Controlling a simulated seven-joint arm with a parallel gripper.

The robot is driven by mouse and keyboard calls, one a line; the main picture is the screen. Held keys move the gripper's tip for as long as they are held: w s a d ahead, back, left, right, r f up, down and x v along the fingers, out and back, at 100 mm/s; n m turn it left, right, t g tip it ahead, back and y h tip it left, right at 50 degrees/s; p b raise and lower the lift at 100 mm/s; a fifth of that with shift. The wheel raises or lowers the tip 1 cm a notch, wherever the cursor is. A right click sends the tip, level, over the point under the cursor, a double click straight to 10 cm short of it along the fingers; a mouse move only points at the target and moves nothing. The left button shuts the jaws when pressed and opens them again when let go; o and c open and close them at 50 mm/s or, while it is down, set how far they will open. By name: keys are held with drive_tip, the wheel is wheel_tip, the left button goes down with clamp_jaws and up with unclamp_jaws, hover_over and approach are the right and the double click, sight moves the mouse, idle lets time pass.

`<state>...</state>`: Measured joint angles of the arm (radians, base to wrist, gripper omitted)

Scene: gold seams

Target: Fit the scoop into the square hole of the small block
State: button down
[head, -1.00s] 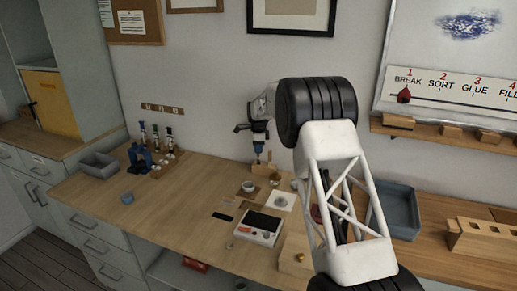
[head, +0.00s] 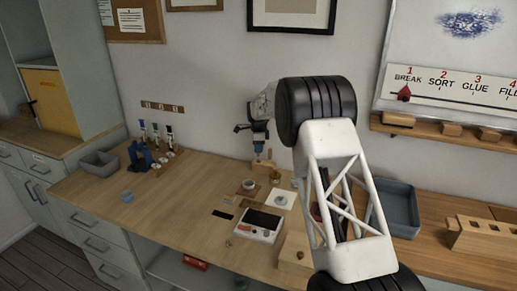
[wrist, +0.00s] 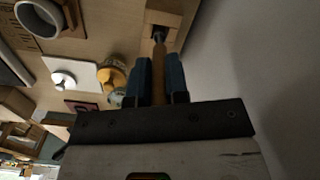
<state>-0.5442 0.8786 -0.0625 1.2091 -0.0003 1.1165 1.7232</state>
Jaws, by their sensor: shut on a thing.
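My gripper (wrist: 158,75) has its two blue fingers closed on the scoop's wooden handle (wrist: 158,60) in the wrist view. The scoop's dark far end lies over the dark square hole of the small wooden block (wrist: 172,18). I cannot tell whether that end is inside the hole or just above it. In the head view my gripper (head: 259,148) points down over the small block (head: 263,167) near the wall. The scoop (head: 258,158) is a thin shape between them, roughly upright.
A white cup (wrist: 40,18) stands left of the block in the wrist view. In the head view a scale (head: 259,225) and a small bowl (head: 249,185) are in front of the block. A grey tray (head: 398,208) is right of my arm. The table's left-centre is mostly clear.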

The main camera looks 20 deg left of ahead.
sight(258, 156)
drive_tip(key=shift+f, duration=2)
idle(2.1)
drive_tip(key=c, duration=1)
unclamp_jaws()
drive_tip(key=shift+c, duration=0.2)
drive_tip(key=shift+r, duration=2.45)
drive_tip(key=shift+r, duration=0.1)
drive_tip(key=shift+r, duration=3.85)
